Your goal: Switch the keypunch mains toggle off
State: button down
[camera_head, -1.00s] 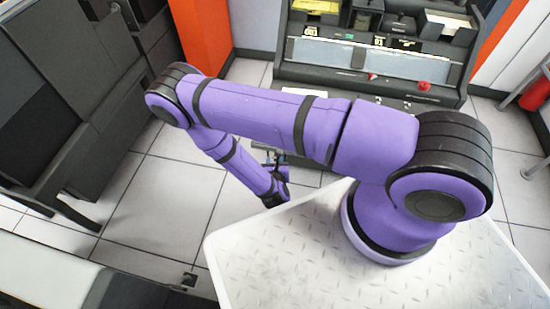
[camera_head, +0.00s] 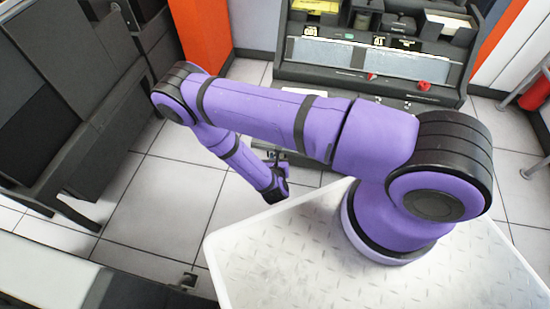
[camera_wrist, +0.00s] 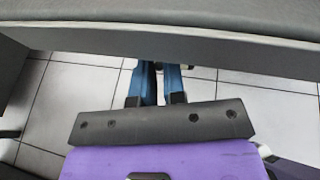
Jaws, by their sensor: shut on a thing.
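The keypunch (camera_head: 365,65) is the dark desk unit at the top of the head view. In the wrist view its front edge (camera_wrist: 160,40) crosses the picture as a long grey bar. My gripper (camera_wrist: 158,66) has two blue fingers close together, their tips reaching to the underside of that edge. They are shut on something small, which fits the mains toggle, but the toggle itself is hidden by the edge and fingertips.
A red knob (camera_head: 424,86) sits on the keypunch's right side. Dark cabinets (camera_head: 75,90) stand at the left, by an orange panel (camera_head: 200,35). Tiled floor (camera_head: 170,200) lies clear between. A red stool (camera_head: 535,92) is at the far right.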

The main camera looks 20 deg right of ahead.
jog(key=shift+f, duration=0.1)
jog(key=shift+f+n+t+h, duration=0.3)
jog(key=shift+f+t+h, duration=0.25)
jog(key=shift+t, duration=0.7)
jog(key=shift+f+n+t+h, duration=0.3)
jog(key=shift+f+t+h, duration=0.25)
jog(key=shift+t, duration=0.75)
jog(key=shift+f+n+t+h, duration=0.3)
jog(key=shift+f+t+h, duration=0.25)
jog(key=shift+t, duration=0.7)
jog(key=c, duration=1.2)
grip_release()
jog(key=shift+a+r, duration=0.1)
jog(key=shift+r, duration=0.05)
